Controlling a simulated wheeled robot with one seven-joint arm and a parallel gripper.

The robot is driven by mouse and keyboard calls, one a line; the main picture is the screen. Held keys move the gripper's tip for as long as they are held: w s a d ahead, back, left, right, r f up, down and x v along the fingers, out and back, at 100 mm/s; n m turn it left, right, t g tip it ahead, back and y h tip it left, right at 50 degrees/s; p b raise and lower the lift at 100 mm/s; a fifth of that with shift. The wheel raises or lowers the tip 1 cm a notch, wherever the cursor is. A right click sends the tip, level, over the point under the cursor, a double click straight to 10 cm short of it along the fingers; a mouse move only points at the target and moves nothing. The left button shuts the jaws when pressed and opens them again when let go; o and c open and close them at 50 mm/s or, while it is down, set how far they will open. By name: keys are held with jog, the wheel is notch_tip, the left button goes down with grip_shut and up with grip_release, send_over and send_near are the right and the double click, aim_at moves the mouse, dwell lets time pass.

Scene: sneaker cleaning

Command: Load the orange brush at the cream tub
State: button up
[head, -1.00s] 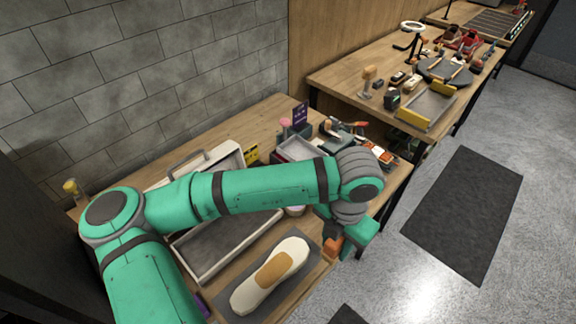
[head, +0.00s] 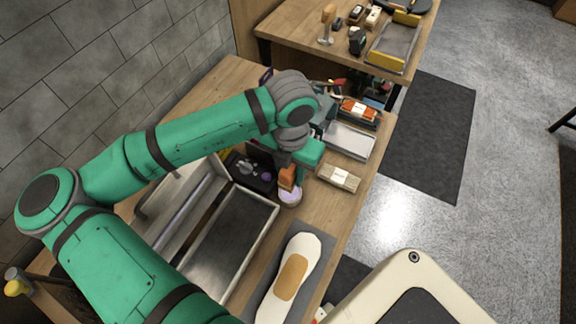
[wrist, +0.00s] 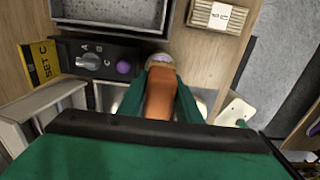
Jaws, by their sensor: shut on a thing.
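My gripper (head: 287,172) is shut on the orange brush (head: 286,180), which hangs down from the fingers. In the wrist view the brush (wrist: 160,94) lies between the two green fingers. The cream tub (head: 291,197) is a small round pot with a pale lilac top, standing on the bench right under the brush. In the wrist view the tub (wrist: 160,60) shows just past the brush's far end and is partly hidden by it. I cannot tell whether the brush touches the tub's contents.
A black box with knobs (wrist: 95,62) stands left of the tub, near a yellow SET C card (wrist: 40,62). A metal tray (head: 228,238) and a white sole-shaped shoe (head: 303,247) on a grey mat lie in front. A banded block (head: 339,177) is at the right.

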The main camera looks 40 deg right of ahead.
aim_at(291, 185)
jog(key=shift+s+f, duration=0.1)
jog(key=shift+f, duration=2.5)
jog(key=shift+a, duration=0.1)
jog(key=shift+f, duration=0.3)
jog(key=shift+f, duration=0.1)
jog(key=shift+f, duration=0.2)
jog(key=shift+r, duration=3.55)
